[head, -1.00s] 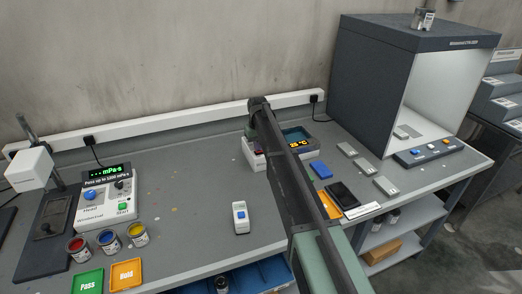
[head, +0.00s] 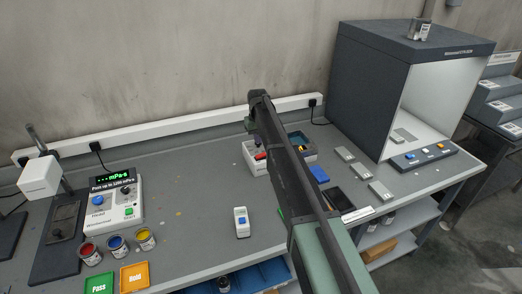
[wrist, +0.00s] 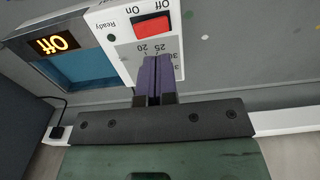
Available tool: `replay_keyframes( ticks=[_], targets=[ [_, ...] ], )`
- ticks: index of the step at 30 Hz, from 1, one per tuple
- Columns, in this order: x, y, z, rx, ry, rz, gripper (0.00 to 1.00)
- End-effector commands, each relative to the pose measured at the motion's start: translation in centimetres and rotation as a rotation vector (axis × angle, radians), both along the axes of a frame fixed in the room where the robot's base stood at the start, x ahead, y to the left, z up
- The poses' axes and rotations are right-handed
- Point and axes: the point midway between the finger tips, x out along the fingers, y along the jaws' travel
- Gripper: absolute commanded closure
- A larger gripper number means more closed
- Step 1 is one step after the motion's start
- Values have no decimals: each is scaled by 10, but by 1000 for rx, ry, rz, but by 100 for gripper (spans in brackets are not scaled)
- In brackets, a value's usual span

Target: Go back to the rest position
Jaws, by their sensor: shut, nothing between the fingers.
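My gripper shows in the wrist view (wrist: 157,78) with its two purple fingers together and nothing between them. The fingertips are over the white control panel (wrist: 128,45) of a bath unit, close to its 20–25–30 scale and below the red switch (wrist: 152,27) in that view. I cannot tell whether they touch the panel. The unit's display (wrist: 53,44) reads "Off" in orange, beside the blue bath. In the head view my arm reaches over the bench to the white unit (head: 256,165) and hides part of it; the fingers are not clear there.
A viscometer box (head: 113,208), paint cans (head: 117,244), and Pass (head: 99,283) and Hold (head: 134,276) trays stand at left. A white handheld device (head: 241,222) lies mid-bench. Grey panels (head: 355,171) and a light booth (head: 375,90) are at right.

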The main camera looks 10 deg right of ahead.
Motion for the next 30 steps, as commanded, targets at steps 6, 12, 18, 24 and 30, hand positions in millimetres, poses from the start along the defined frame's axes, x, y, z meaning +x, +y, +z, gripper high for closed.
replay_keyframes(
  ticks=[6, 12, 18, 24, 30],
  targets=[
    [0, 0, -1, 0, 0, -2, 100],
    [-84, 0, -2, 0, 1, -75, 100],
    [-276, -1, -10, -1, 1, -151, 100],
    [-400, -1, -15, -1, 0, -173, 100],
    [-413, -1, -18, -1, 0, -173, 100]
  ],
)
